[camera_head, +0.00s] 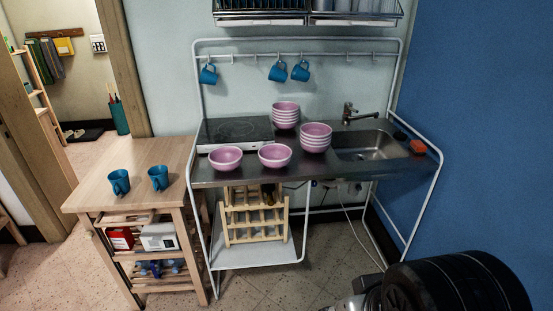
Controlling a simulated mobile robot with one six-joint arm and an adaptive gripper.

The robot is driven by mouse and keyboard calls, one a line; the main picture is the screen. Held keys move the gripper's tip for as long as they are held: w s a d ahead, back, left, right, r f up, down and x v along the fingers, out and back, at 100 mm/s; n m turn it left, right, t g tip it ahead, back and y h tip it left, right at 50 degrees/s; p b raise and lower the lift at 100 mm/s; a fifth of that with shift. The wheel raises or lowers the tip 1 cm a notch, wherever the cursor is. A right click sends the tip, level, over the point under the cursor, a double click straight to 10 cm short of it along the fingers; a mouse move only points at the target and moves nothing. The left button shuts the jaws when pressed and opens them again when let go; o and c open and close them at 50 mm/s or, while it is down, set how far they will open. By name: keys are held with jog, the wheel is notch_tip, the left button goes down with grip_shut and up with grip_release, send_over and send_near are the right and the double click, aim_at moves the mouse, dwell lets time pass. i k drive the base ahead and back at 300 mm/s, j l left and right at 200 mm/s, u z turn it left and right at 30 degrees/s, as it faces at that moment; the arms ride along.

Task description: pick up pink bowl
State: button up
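Pink bowls stand on the metal counter (320,172) of the sink unit. One single bowl (226,158) is at the front left of the counter. Another single bowl (274,155) is to its right, near the front edge. One stack of pink bowls (285,115) stands at the back, by the hob. A second stack (316,138) stands just left of the sink. The black, rounded part at the bottom right is part of my arm. My gripper's fingers cannot be seen, and nothing of mine touches a bowl.
A black hob (236,131) lies behind the single bowls, and a sink (366,145) with a tap (350,112) is at right. Blue mugs (119,182) stand on a wooden cart (150,160). More mugs hang from the rail (330,55). White side tubes frame the counter.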

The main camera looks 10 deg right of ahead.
aim_at(274, 157)
jog(key=i+l+u, duration=0.15)
jog(key=u, duration=0.35)
jog(key=i+l+u, duration=0.25)
jog(key=u, duration=0.25)
jog(key=i+l+u, duration=0.2)
jog(key=u, duration=0.3)
jog(key=i+l, duration=0.1)
jog(key=l, duration=0.25)
jog(key=i+l+u, duration=0.1)
jog(key=l, duration=0.25)
jog(key=i+l, duration=0.15)
jog(key=l, duration=0.25)
jog(key=i+l, duration=0.1)
jog(key=l, duration=0.25)
jog(key=u, duration=0.05)
